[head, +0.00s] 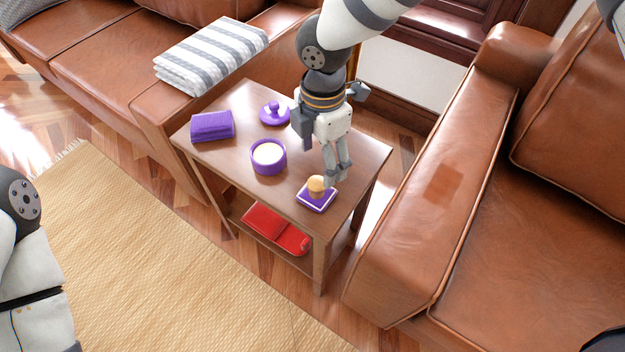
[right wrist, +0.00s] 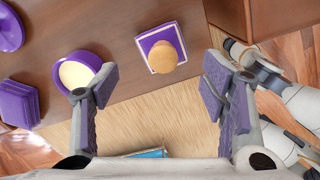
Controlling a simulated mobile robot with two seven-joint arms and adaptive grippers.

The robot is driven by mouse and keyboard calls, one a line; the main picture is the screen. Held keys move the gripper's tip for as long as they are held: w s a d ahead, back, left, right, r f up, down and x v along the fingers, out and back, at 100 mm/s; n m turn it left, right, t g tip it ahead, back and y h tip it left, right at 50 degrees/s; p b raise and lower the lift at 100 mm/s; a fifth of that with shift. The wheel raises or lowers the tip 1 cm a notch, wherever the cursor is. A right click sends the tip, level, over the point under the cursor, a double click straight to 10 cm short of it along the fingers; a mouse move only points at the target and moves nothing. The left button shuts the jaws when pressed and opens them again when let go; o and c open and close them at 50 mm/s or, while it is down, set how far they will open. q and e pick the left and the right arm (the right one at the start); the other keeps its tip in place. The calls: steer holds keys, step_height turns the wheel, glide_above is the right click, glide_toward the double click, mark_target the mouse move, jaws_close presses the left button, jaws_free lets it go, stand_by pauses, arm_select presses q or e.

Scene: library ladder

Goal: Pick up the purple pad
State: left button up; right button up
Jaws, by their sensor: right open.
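Two things could be the purple pad. One is a flat purple square with a white edge (head: 308,204), under a tan rounded knob (head: 316,184), near the side table's front right corner. This square (right wrist: 149,36) and its knob (right wrist: 163,57) are ahead of the fingers in the right wrist view. The other is a thick purple block, layered or folded (head: 212,126), at the table's left end; it also shows in the wrist view (right wrist: 18,103). My right gripper (head: 337,176) is open and empty, above and just behind the knob. My left gripper is out of view.
The side table (head: 235,165) also holds a purple bowl with cream-coloured contents (head: 268,158) and a purple knobbed lid (head: 275,113). Red items (head: 272,230) lie on its lower shelf. Brown sofas (head: 440,190) flank it; a striped blanket (head: 211,55) lies on one.

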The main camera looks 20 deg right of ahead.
mark_target(317, 181)
steer(key=f, duration=0.9)
steer(key=shift+s+a+f+b, duration=0.2)
steer(key=shift+s+a+b, duration=0.1)
steer(key=shift+a+b, duration=0.1)
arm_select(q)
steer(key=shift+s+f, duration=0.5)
arm_select(e)
steer(key=c, duration=1.2)
step_height(317, 181, up, 3)
steer(key=shift+w+r+p, duration=0.1)
steer(key=shift+r+p, duration=0.1)
steer(key=shift+p, duration=0.15)
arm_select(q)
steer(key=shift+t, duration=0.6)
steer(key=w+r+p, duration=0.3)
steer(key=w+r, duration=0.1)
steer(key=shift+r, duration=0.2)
arm_select(e)
steer(key=s+a+r, duration=0.1)
steer(key=s+r, duration=0.2)
steer(key=s, duration=0.1)
steer(key=s+a+r, duration=0.1)
steer(key=s+r, duration=0.2)
steer(key=s, duration=0.2)
steer(key=s+a+r, duration=0.1)
steer(key=s+r, duration=0.2)
steer(key=s, duration=0.2)
steer(key=shift+r, duration=0.4)
steer(key=shift+w, duration=0.1)
